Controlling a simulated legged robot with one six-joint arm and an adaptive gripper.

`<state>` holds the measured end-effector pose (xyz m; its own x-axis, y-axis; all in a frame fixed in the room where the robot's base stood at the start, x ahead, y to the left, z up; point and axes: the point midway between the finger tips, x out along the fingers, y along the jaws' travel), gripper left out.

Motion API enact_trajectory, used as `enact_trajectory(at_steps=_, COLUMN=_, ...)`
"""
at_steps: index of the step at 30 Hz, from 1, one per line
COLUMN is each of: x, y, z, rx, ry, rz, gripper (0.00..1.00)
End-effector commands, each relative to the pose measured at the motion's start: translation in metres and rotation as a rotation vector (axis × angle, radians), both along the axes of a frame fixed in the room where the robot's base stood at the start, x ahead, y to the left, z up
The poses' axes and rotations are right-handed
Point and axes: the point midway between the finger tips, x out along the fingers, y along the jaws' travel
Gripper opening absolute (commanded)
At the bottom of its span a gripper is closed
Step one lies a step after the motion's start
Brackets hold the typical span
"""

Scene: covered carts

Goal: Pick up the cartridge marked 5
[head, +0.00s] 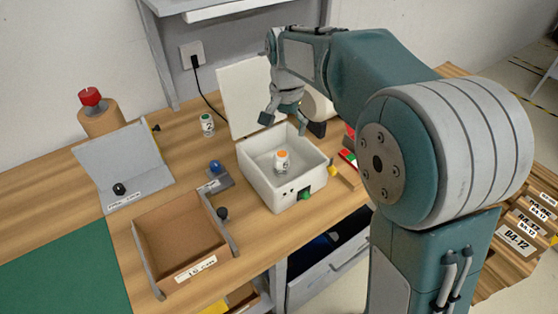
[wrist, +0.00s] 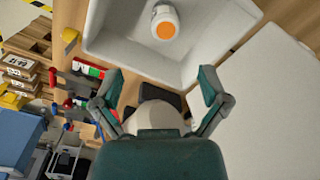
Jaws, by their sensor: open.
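A small white cartridge with an orange top (head: 282,161) stands inside the open white box (head: 255,165). Its label is too small to read in the head view. In the wrist view the orange-topped cartridge (wrist: 164,26) is seen from above, near the top edge, with its label not legible. Another white cartridge (head: 207,125), marked 2, stands on the table behind and left of the box. My gripper (head: 284,120) is open and empty above the back of the box, apart from the orange-topped cartridge. Its spread fingers show in the wrist view (wrist: 161,82).
The box's raised white lid (head: 249,98) stands behind it, close to my gripper. An empty brown tray (head: 180,240) and a grey hinged cover (head: 122,170) are to the left. A red-knobbed cylinder (head: 100,118) stands at the back left. Low blocks lie right of the box.

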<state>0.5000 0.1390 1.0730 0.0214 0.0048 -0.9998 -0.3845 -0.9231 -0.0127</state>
Motion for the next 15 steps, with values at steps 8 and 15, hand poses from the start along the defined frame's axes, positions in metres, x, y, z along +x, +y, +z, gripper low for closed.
enact_trajectory(at_steps=8, x=0.01, y=0.01, z=-0.018, rx=-0.006, ry=0.026, rz=-0.021, gripper=0.94)
enact_trajectory(at_steps=15, x=0.009, y=0.01, z=-0.056, rx=-0.007, ry=0.026, rz=-0.02, gripper=0.94)
